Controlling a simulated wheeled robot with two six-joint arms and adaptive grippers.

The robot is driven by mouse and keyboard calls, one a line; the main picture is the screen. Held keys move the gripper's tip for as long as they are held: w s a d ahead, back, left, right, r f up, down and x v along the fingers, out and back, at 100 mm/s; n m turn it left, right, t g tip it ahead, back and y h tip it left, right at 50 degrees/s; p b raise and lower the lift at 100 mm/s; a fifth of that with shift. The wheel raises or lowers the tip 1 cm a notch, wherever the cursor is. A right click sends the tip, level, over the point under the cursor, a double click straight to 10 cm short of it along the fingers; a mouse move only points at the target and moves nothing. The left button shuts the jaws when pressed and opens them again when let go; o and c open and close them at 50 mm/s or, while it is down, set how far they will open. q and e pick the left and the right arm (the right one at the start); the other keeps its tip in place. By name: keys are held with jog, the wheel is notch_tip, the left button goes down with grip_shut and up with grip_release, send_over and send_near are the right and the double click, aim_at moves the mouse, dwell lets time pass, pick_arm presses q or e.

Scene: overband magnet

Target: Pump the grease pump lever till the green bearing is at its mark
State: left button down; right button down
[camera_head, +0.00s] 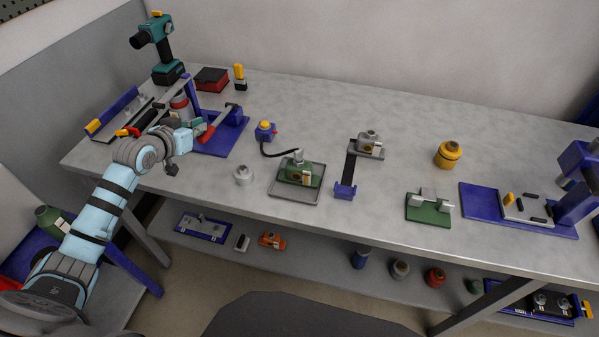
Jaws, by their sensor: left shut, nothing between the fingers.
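My left gripper (198,125) is shut and empty, close beside a lever with a red grip (207,132). Whether it touches the grip I cannot tell. The lever's grey bar slants up to a blue stand on a blue base plate (222,147). A small blue unit with a yellow top (265,130) stands to its right, and a black hose (275,154) runs from near it to a green bearing block (300,172) on a grey tray. Its mark is too small to make out. My right gripper is out of view.
On the grey bench (330,110) stand a teal drill (156,45), a red box (211,79), a yellow pot (447,154), a second green block (428,206) and a blue fixture plate (480,205). The bench's back middle is clear.

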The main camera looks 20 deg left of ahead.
pick_arm(q)
jog(key=shift+r, duration=0.1)
jog(key=shift+w+r+p, duration=0.2)
jog(key=shift+r+p, duration=0.7)
jog(key=shift+w+r+p, duration=0.3)
jog(key=shift+r+p, duration=0.3)
jog(key=shift+r, duration=0.1)
jog(key=shift+w+r+p, duration=0.25)
jog(key=shift+r+p, duration=0.4)
jog(key=shift+w+r+p, duration=0.3)
jog(key=shift+r+p, duration=0.3)
jog(key=shift+r, duration=0.1)
jog(key=r+p+v, duration=0.1)
jog(key=p+v, duration=0.6)
jog(key=p, duration=0.3)
jog(key=shift+w, duration=0.25)
